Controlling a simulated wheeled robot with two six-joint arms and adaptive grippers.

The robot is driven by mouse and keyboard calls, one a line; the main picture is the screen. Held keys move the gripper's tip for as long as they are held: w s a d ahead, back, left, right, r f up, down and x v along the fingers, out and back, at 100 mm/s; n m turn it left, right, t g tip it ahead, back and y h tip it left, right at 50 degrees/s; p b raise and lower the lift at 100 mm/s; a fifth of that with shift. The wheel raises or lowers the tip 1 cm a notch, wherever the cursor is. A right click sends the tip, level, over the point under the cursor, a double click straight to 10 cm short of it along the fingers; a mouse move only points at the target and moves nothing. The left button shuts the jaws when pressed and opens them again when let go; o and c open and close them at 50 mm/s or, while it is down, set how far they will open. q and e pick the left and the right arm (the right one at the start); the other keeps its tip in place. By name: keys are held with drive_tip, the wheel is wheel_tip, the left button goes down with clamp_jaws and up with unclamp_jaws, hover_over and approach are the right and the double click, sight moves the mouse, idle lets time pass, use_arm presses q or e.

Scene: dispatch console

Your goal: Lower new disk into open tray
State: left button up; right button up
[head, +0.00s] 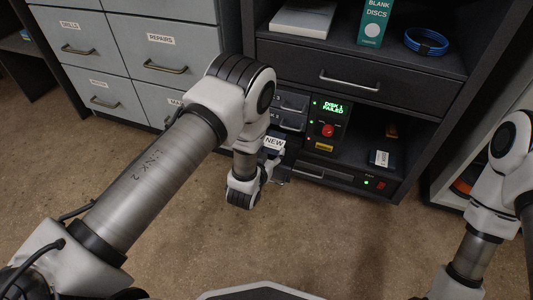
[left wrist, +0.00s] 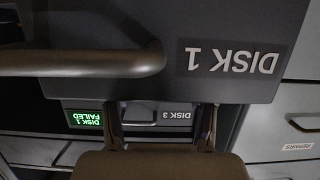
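The new disk (head: 274,143), a dark block with a white NEW label, shows in the head view in front of the disk bay. My left gripper (head: 272,163) is at the disk, shut on it as far as I can tell. In the left wrist view, which is upside down, the two fingers (left wrist: 161,125) stand apart. Their tips and the disk are hidden behind the large front of the DISK 1 tray (left wrist: 235,25), which is close to the camera. My right gripper is not in view; only its arm shows at the right edge.
A DISK 3 drawer (head: 291,103) and a panel with a green DISK 1 FAILED display (head: 333,107) and red knob (head: 328,130) are close beside my left gripper. Another labelled disk (head: 380,158) lies on the shelf to the right. The floor in front is clear.

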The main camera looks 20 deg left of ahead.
use_arm(q)
drive_tip(key=shift+g, duration=0.5)
drive_tip(key=s+f, duration=0.3)
drive_tip(key=shift+d+f, duration=0.15)
drive_tip(key=v, duration=0.4)
drive_tip(key=shift+r, duration=0.3)
drive_tip(key=s+a+r+n+y+p, duration=0.1)
drive_tip(key=s+a+r+p, duration=0.35)
drive_tip(key=r, duration=0.35)
drive_tip(key=s+a+f+g+p, duration=0.1)
drive_tip(key=s+f+g, duration=0.2)
drive_tip(key=s+g, duration=0.35)
drive_tip(key=s+a+f+g+p, duration=0.1)
drive_tip(key=s+f+g, duration=0.2)
drive_tip(key=s, duration=0.6)
drive_tip(key=s+a+f+g+p, duration=0.1)
drive_tip(key=s+f+g, duration=0.25)
drive_tip(key=s, duration=0.45)
drive_tip(key=shift+g, duration=0.3)
drive_tip(key=shift+s+r+p, duration=0.15)
drive_tip(key=shift+r+p, duration=18.75)
drive_tip(key=shift+r, duration=0.1)
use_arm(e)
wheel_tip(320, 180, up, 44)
